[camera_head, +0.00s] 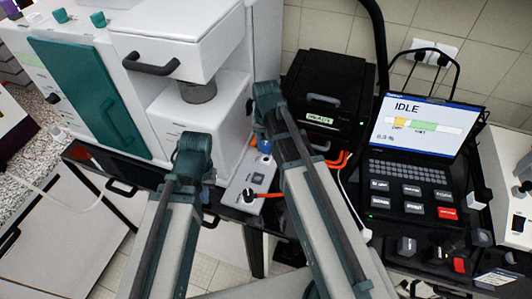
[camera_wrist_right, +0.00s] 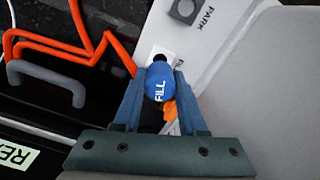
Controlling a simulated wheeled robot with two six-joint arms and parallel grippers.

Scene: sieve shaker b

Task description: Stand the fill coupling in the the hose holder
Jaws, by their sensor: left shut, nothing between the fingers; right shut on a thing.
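The fill coupling (camera_wrist_right: 160,85) is a blue, rounded piece with "FILL" in white, and it sits between the fingers of my right gripper (camera_wrist_right: 160,74) in the right wrist view. My right gripper is shut on it. In the head view my right gripper (camera_head: 264,128) hangs above the back end of a pale panel (camera_head: 236,190), with a blue piece just below it. The panel shows the word "PARK" in the wrist view (camera_wrist_right: 232,32); I cannot tell which part is the hose holder. My left gripper (camera_head: 193,146) is shut and empty, left of the panel.
Orange hoses (camera_wrist_right: 60,45) lie left of the coupling, by a black box (camera_head: 325,90) with a grey handle. A white machine (camera_head: 190,100) stands at the left behind my grippers. A laptop-like console (camera_head: 420,150) reading "IDLE" stands at the right.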

